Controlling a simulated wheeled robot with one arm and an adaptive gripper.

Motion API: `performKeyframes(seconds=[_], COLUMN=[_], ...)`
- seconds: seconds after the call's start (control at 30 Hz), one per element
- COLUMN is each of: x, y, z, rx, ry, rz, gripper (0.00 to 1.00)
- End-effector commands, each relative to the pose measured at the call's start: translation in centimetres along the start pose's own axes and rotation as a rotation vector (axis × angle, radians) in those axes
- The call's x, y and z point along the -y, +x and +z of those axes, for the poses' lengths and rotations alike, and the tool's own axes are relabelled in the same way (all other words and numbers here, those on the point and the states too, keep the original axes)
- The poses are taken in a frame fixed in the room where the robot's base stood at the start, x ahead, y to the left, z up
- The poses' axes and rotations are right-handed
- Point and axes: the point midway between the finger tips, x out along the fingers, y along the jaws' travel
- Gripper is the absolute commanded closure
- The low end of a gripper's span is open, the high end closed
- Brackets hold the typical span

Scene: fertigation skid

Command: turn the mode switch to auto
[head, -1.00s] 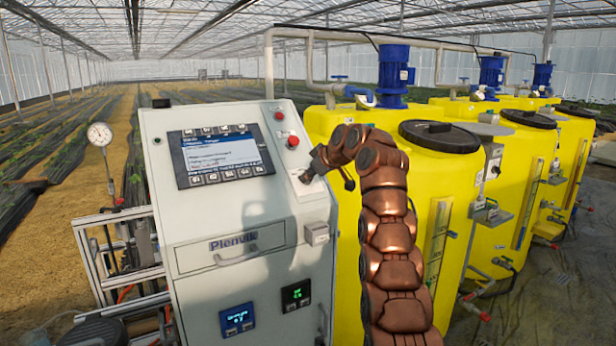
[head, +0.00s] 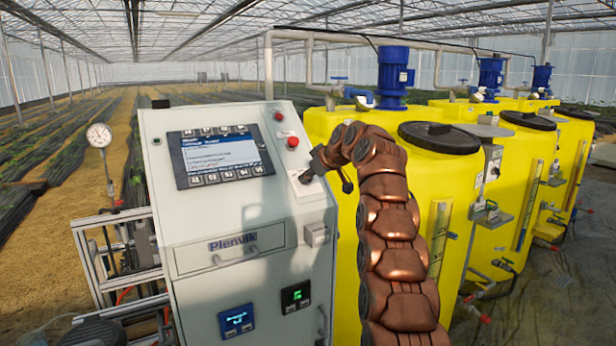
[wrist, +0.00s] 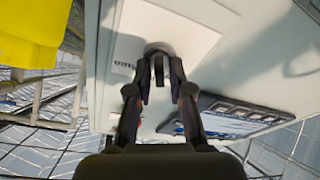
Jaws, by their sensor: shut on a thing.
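My gripper (head: 310,176) is at the right side of the control cabinet's sloped panel (head: 295,190), below the red buttons. In the wrist view my gripper (wrist: 160,80) has its two fingers closed around the small dark mode switch (wrist: 158,50), on a pale label plate. The fingers hide much of the switch. Its pointing direction cannot be read. In the head view the switch is hidden behind the gripper.
A display with keys (head: 222,155) lies left of the gripper. Two red buttons (head: 293,142) sit above it. A grey latch (head: 316,235) juts from the cabinet's right edge below. Yellow tanks (head: 440,190) stand close on the right.

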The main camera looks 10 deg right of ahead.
Motion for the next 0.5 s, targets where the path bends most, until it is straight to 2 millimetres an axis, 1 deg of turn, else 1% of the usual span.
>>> performKeyframes(seconds=[0.03,0.5], x=[-0.09,0.05], y=[0.02,0.14], z=[0.26,0.22], rx=[0.004,0.004], ry=[0.006,0.056], rz=[0.001,0.010], gripper=[1.00,1.00])
